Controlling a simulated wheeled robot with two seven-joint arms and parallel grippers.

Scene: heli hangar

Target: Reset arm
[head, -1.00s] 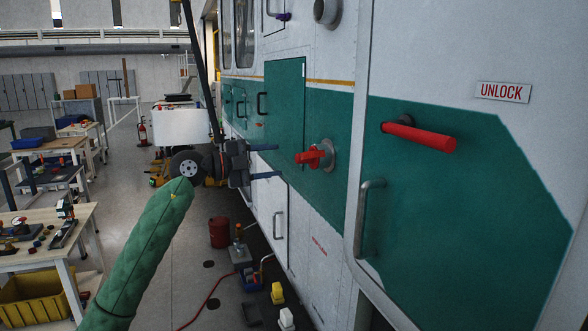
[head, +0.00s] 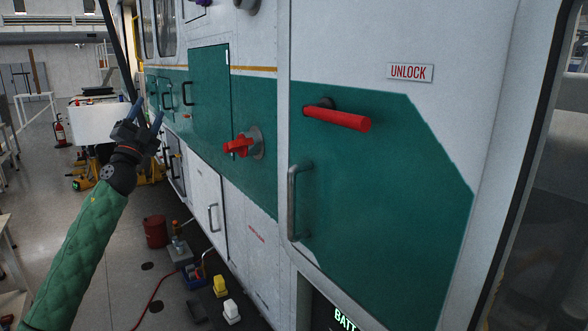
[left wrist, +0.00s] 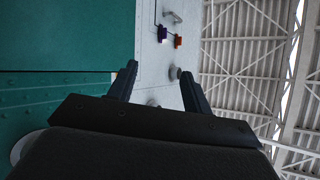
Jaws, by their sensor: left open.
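My left gripper (head: 146,110) is in the left part of the head view, at the end of my green-sleeved arm. Its two fingers are apart and point up, with nothing between them. It is in front of the helicopter's side, left of the red valve handle. In the left wrist view the open fingers (left wrist: 160,85) point up past the green and white panel, with the hangar roof at right. My right gripper is in neither view.
The helicopter side has a red lever (head: 338,118), a red rotary handle (head: 238,147), a grey grab handle (head: 293,203) and an UNLOCK sign (head: 410,73). A red can (head: 156,231) and yellow items (head: 220,286) stand on the floor below. Floor at left is partly clear.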

